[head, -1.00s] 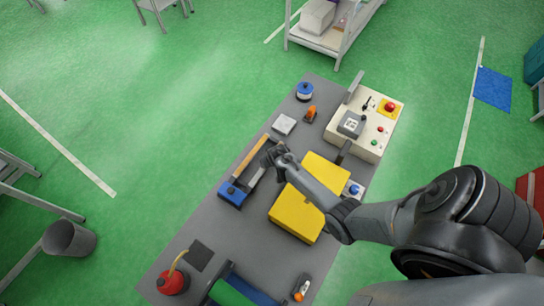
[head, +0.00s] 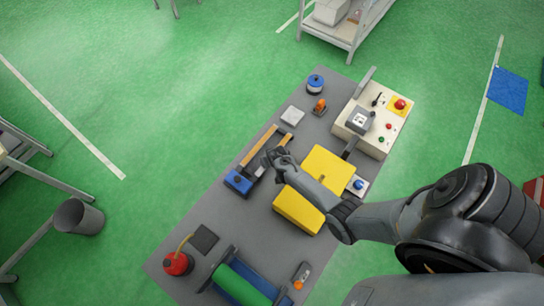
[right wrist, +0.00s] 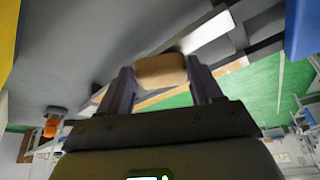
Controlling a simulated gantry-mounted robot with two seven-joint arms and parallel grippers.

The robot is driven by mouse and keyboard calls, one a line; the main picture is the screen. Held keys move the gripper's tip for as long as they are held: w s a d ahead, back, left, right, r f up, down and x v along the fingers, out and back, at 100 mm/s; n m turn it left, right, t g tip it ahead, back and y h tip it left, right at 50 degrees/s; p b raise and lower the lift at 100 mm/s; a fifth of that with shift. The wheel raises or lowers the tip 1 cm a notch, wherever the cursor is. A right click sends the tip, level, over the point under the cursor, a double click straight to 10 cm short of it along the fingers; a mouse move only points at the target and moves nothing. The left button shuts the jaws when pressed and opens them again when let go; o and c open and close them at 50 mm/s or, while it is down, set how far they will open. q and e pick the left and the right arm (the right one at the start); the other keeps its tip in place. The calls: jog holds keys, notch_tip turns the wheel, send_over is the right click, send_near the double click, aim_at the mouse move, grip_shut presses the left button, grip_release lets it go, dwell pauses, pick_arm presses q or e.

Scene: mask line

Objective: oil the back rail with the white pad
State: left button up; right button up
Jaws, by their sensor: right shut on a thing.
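My right gripper (head: 272,159) reaches in from the right over the rail fixture. In the right wrist view the gripper (right wrist: 162,80) is shut on a pale tan, rounded block (right wrist: 160,70), which appears to be the pad. Two long tan-topped rails run side by side from the blue end block (head: 238,182): the left one (head: 259,145) is mostly clear, and the right one (head: 286,143) is partly hidden by my gripper. I cannot tell whether the pad touches a rail. A white square (head: 292,115) lies beyond the rails. My left gripper is not in view.
A yellow box-shaped cover (head: 325,165) lies under my right arm. A control box (head: 366,120) stands at the far right. A blue round tin (head: 315,84), orange item (head: 320,107), red oil can (head: 177,263), dark square (head: 205,239) and green roller (head: 240,285) are on the grey table (head: 190,215).

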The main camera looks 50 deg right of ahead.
jog(key=shift+a, duration=1.2)
jog(key=shift+s+a+p, duration=0.15)
jog(key=shift+a+p, duration=0.35)
jog(key=shift+a, duration=0.25)
jog(key=shift+s+a+p, duration=0.15)
jog(key=shift+a+p, duration=0.4)
jog(key=shift+a, duration=2)
jog(key=shift+r, duration=0.1)
jog(key=shift+a, duration=0.1)
jog(key=shift+r, duration=0.1)
